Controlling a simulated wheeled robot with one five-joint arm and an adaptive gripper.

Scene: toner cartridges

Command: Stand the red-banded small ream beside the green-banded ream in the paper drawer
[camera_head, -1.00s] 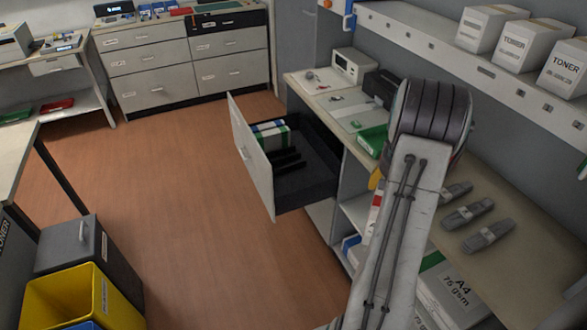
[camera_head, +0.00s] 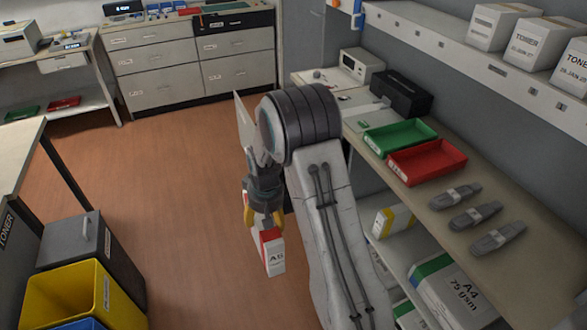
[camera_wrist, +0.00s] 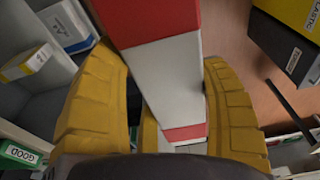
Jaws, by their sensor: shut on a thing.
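The red-banded small ream (camera_head: 273,256), white with an "A5" label, hangs upright below my gripper (camera_head: 263,222) in the head view, clear of the floor. In the wrist view the ream (camera_wrist: 168,75) lies between the two yellow fingers (camera_wrist: 167,105), which are shut on it.
On the right bench lie a green tray (camera_head: 400,137), a red tray (camera_head: 427,162) and several grey cartridges. Below, the shelf holds a yellow-banded ream (camera_head: 394,220) and a large A4 pack (camera_head: 455,292). Bins, one yellow (camera_head: 68,298), stand at left. The middle floor is clear.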

